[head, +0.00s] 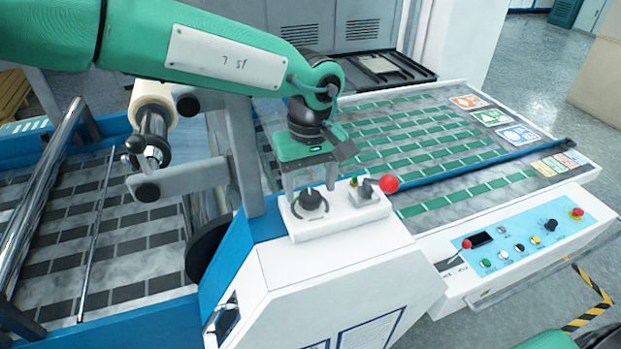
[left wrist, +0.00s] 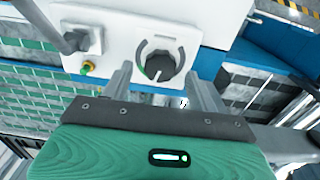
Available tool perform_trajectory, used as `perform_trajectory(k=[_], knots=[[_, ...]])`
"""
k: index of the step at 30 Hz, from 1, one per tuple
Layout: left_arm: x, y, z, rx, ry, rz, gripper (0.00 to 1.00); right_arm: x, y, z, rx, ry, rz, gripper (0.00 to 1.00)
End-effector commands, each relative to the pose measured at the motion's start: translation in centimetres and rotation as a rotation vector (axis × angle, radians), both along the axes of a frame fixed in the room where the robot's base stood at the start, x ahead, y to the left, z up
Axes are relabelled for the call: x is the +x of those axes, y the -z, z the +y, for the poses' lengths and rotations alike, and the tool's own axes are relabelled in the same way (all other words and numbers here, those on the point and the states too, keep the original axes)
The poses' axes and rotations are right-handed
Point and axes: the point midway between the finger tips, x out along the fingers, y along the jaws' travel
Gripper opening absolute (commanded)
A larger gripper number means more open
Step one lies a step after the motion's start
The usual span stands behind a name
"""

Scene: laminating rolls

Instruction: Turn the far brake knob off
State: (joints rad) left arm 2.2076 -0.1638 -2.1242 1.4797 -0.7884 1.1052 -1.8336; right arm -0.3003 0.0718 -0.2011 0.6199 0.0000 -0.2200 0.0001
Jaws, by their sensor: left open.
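The brake knob (head: 310,199) is a dark round knob on a white raised plate (head: 338,217) on top of the white machine housing. In the left wrist view the knob (left wrist: 158,65) has a dark arc scale around it, with a small green mark at its lower left. My left gripper (head: 307,190) is open and points down at the knob from just behind it. In the left wrist view its two fingers (left wrist: 160,85) stand to either side of the knob's near edge. I cannot tell whether they touch it.
A lever with a red ball (head: 389,184) and a small green-and-yellow button (head: 353,181) sit right of the knob. A control panel (head: 520,243) with several buttons is further right. A roller (head: 152,103) and its bracket stand to the left. The patterned bed (head: 440,150) lies behind.

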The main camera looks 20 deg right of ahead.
Motion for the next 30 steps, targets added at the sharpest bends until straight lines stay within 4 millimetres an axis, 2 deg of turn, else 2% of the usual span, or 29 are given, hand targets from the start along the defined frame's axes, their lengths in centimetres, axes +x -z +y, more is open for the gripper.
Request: perform_trajectory(k=[6, 14, 21, 30], knots=[[0.0, 1.5, 0.0, 0.0, 0.0, 0.001, 0.6, 0.1, -0.8, -0.5, -0.005, -0.002, -0.001, 0.48], [0.0, 1.7, 0.0, -0.001, 0.0, 0.001, 0.6, 0.1, -0.7, -1.0, -0.01, -0.002, -0.001, 0.48], [0.0, 1.7, 0.0, -0.001, 0.0, 0.001, 0.15, 0.1, -0.7, -1.1, -0.012, -0.002, -0.001, 0.48], [0.0, 1.9, 0.0, -0.003, -0.02, 0.002, 0.15, 0.1, 0.2, -1.0, -0.011, -0.002, -0.001, 0.48]])
